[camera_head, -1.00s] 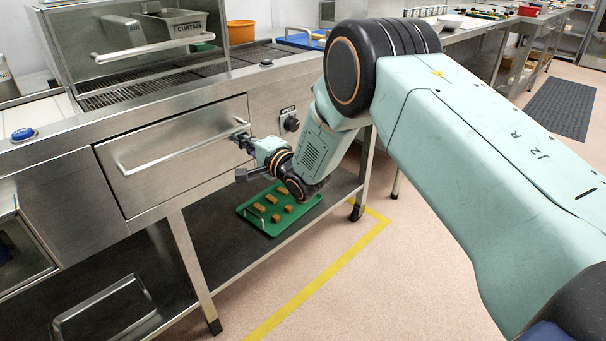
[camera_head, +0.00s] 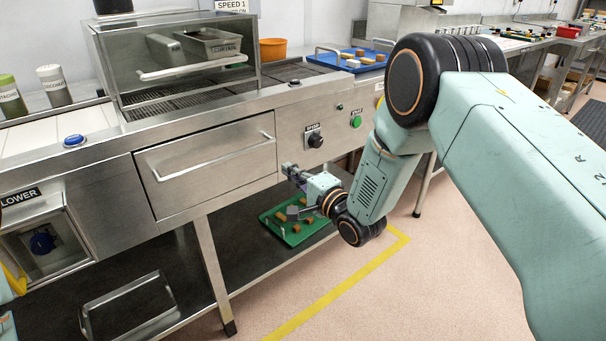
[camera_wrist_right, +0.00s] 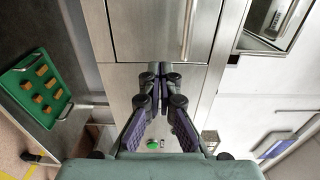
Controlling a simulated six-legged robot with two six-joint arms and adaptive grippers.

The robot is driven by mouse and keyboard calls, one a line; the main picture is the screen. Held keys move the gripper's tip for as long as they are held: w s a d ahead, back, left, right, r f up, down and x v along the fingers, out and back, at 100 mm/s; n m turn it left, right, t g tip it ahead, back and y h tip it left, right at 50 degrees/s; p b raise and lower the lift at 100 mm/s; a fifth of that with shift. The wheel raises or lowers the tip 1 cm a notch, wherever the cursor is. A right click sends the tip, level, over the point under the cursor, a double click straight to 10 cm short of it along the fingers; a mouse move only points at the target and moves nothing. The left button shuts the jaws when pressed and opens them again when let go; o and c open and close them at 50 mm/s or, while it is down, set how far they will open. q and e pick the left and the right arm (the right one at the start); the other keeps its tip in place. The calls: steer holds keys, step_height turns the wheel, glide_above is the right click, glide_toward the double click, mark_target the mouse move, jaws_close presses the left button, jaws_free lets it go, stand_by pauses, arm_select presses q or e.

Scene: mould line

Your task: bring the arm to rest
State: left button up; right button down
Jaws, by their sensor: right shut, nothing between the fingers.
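My right arm (camera_head: 510,150) reaches in from the right in the head view. My right gripper (camera_head: 288,168) is shut and empty, in front of the steel machine front, just right of and below the closed drawer (camera_head: 205,175). In the right wrist view, the fingertips of my right gripper (camera_wrist_right: 160,68) meet, with nothing between them. The drawer's bar handle (camera_wrist_right: 188,25) lies beyond them, apart from the fingers. My left gripper does not show.
A green tray (camera_head: 264,222) with several brown pieces lies on the lower shelf below my gripper; it also shows in the wrist view (camera_wrist_right: 60,70). A black knob (camera_head: 315,141) and a green button (camera_head: 356,122) are close by.

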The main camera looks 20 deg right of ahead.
steer(key=s+d+f+n+g+h+p, duration=0.15)
steer(key=s+f+n+g, duration=0.3)
steer(key=s+f, duration=0.5)
steer(key=s+d+f+n+g+h+b, duration=0.1)
steer(key=s+d+f+n+g+h, duration=0.25)
steer(key=s+f, duration=0.55)
steer(key=s+f+n+g+h+p, duration=0.1)
steer(key=s+g, duration=0.8)
steer(key=s, duration=2)
steer(key=a+f+n, duration=0.1)
steer(key=f+n, duration=0.1)
steer(key=n, duration=0.2)
steer(key=shift+s+n, duration=0.3)
steer(key=shift+s, duration=0.1)
